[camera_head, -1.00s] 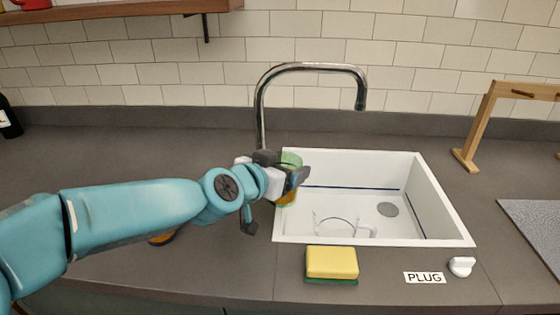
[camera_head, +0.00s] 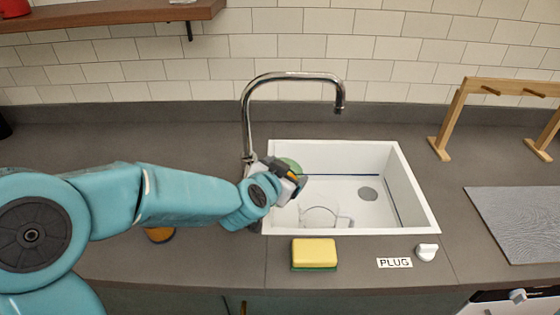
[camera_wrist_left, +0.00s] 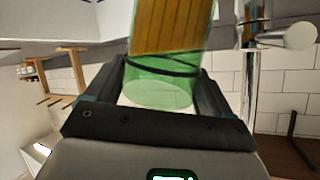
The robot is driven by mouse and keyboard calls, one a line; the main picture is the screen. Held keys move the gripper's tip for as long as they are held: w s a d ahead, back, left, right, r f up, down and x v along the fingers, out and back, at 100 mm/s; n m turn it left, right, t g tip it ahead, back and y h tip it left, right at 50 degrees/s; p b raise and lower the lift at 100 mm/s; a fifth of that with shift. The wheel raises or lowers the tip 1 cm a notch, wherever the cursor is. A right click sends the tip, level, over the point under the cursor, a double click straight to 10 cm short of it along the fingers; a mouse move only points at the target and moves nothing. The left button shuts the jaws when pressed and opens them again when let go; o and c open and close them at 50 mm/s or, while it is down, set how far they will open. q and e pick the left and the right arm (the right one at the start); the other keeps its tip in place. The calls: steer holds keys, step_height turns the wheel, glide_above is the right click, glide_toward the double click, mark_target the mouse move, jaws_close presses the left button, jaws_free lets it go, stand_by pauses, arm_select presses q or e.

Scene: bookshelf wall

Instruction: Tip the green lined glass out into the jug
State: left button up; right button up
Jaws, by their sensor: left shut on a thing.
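My left gripper (camera_head: 293,180) is shut on the green lined glass (camera_head: 290,164), above the left side of the sink. In the left wrist view the green see-through glass (camera_wrist_left: 158,92) has a dark band and amber-brown contents beyond its clear base end, between both fingers. It is tilted, and its mouth is out of view. The clear jug (camera_head: 318,216) with a handle stands in the sink, below and to the right of the gripper. Whether anything is flowing out cannot be seen. My right gripper is not in view.
The white sink (camera_head: 422,208) has a chrome tap (camera_head: 246,125) behind the gripper. A yellow sponge (camera_head: 314,252) lies at its front edge, beside a PLUG label (camera_head: 394,263) and white knob (camera_head: 427,252). An orange-bottomed thing (camera_head: 160,235) is partly hidden under my arm.

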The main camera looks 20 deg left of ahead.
arm_select(q)
steer(key=shift+w+d+f+m+g+y+p, duration=0.2)
steer(key=shift+d+p, duration=0.3)
steer(key=shift+p, duration=0.5)
steer(key=shift+w+d+r+m+g+y+p, duration=0.1)
steer(key=shift+w+d+m+g+p, duration=0.25)
steer(key=shift+p, duration=0.65)
steer(key=shift+d+f+m+y+p, duration=0.3)
steer(key=shift+d+f+p, duration=0.15)
steer(key=shift+f+p, duration=0.3)
steer(key=shift+w+d+f+m+g+y+p, duration=0.25)
steer(key=shift+d+f+m+y+p, duration=0.1)
steer(key=shift+f+p, duration=0.3)
steer(key=shift+w+d+f+m+g+y+p, duration=0.1)
steer(key=shift+d+f+m+g+y+p, duration=0.1)
steer(key=shift+d+f+y+p, duration=0.25)
steer(key=shift+a+f, duration=0.1)
steer(key=shift+f, duration=0.05)
